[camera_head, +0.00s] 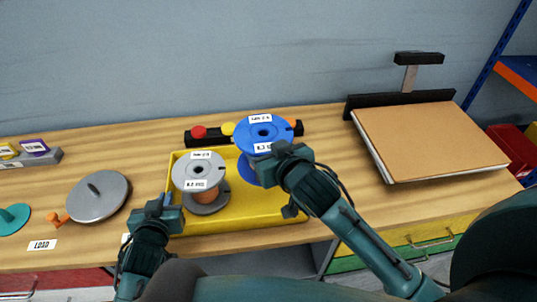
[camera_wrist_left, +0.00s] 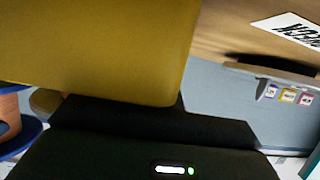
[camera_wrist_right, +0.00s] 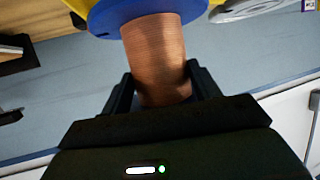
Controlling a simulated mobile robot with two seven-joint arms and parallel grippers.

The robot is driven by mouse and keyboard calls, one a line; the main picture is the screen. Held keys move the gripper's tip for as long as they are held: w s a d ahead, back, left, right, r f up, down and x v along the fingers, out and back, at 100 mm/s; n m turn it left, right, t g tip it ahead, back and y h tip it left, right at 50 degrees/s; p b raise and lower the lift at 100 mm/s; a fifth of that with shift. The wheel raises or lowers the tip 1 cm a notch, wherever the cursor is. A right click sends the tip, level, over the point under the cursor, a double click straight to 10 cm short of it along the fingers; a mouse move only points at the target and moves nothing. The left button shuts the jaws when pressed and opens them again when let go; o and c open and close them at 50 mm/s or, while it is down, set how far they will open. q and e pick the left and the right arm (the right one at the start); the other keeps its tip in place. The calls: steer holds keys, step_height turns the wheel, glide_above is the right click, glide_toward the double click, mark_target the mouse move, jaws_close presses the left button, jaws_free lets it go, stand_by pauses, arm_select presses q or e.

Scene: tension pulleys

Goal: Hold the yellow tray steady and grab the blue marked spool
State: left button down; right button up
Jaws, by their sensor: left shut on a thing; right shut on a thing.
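The yellow tray (camera_head: 258,217) sits on the wooden bench and fills much of the left wrist view (camera_wrist_left: 100,45). My left gripper (camera_head: 163,207) is shut on the tray's left wall near the front corner. The blue spool (camera_head: 280,134), with white labels on its top flange, stands at the right part of the tray. My right gripper (camera_head: 268,166) is shut on it; in the right wrist view the fingers flank its copper-wound core (camera_wrist_right: 155,60). Whether the spool's base touches the tray floor is hidden.
A grey spool (camera_head: 200,170) stands in the tray's left part, close beside the blue one. A black bar with red and yellow buttons (camera_head: 198,132) lies behind the tray. A grey disc (camera_head: 98,195) is at left, a brown board (camera_head: 430,138) at right.

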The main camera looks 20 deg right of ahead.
steer(key=shift+r, duration=0.15)
arm_select(q)
steer(key=c, duration=1.5)
jaws_free()
